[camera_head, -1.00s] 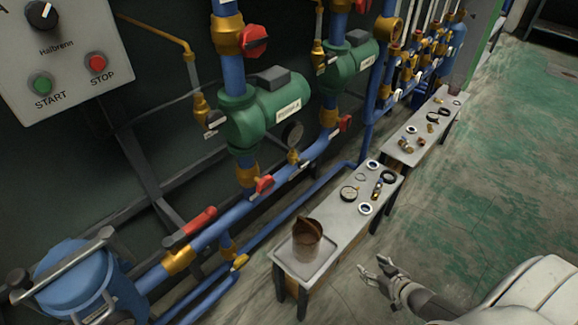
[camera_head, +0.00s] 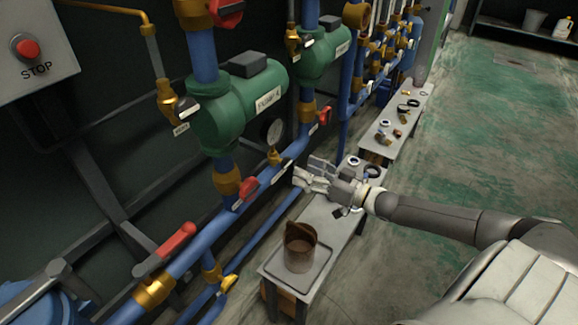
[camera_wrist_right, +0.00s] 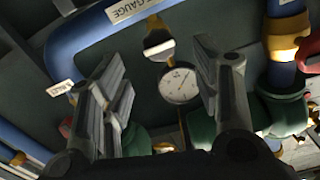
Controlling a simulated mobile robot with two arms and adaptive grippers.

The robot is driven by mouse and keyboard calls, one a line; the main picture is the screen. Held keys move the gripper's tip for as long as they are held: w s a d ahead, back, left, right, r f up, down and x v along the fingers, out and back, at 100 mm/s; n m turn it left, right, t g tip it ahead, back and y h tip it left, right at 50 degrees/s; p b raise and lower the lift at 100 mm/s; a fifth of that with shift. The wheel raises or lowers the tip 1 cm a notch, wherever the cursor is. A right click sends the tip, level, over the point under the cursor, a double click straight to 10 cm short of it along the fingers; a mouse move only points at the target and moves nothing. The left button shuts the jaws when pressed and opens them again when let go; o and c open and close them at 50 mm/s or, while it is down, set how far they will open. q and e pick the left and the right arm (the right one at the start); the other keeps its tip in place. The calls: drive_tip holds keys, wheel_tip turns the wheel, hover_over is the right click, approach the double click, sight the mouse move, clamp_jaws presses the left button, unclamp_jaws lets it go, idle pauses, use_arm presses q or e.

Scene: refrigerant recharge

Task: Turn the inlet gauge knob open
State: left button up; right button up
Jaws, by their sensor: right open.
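A round white-faced gauge (camera_head: 274,131) stands above the blue pipe on a brass fitting (camera_head: 274,157). In the right wrist view the gauge (camera_wrist_right: 180,85) lies between my fingers. The brass fitting with a pale, flat knob (camera_wrist_right: 158,46) also sits between the fingertips. A label ending in "GAUGE" (camera_wrist_right: 130,9) is on the blue pipe beside it; its first part is cut off. My right gripper (camera_head: 307,173) is open and empty, just right of the gauge, and seems apart from the knob. My left gripper is not in view.
Red valve handles (camera_head: 175,240) and green pumps (camera_head: 240,108) crowd the pipes around the gauge. A low bench (camera_head: 325,243) holding a rusty can (camera_head: 299,247) stands below my right arm. The green floor on the right is clear.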

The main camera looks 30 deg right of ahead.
sight(288, 163)
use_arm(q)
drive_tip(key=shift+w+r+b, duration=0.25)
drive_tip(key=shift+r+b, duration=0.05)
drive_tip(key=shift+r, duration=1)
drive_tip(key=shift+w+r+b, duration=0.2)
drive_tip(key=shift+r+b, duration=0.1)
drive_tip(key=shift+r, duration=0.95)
use_arm(e)
drive_tip(key=shift+x, duration=3.2)
drive_tip(key=c, duration=1)
drive_tip(key=shift+c, duration=0.2)
